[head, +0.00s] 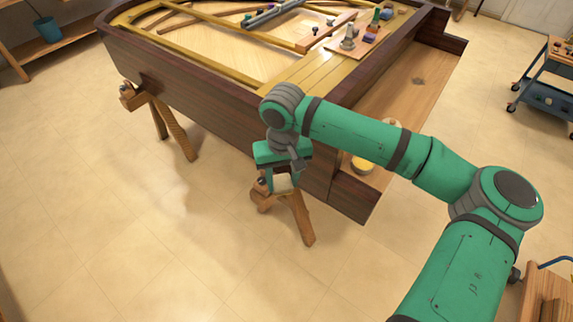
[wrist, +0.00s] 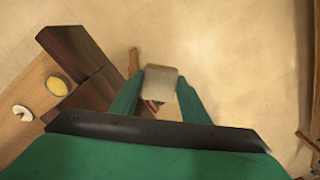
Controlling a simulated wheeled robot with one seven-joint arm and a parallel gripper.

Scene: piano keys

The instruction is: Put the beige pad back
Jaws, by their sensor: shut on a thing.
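My gripper (wrist: 162,84) is shut on the beige pad (wrist: 161,79), a small pale block between its two green fingers in the wrist view. In the head view my gripper (head: 281,178) hangs in front of the dark piano case, over the floor and a wooden trestle leg, with the pad (head: 283,183) showing pale at its lower end. The pad is clear of the wooden key shelf (head: 412,85), which lies to the right of the case wall in the head view.
A yellow round item (head: 363,165) lies on the shelf near its front end; a small whitish item (wrist: 22,113) is beside it in the wrist view. The dark case wall (head: 345,190) stands close to my gripper. Several small tools (head: 350,38) sit on the piano. Open floor lies left.

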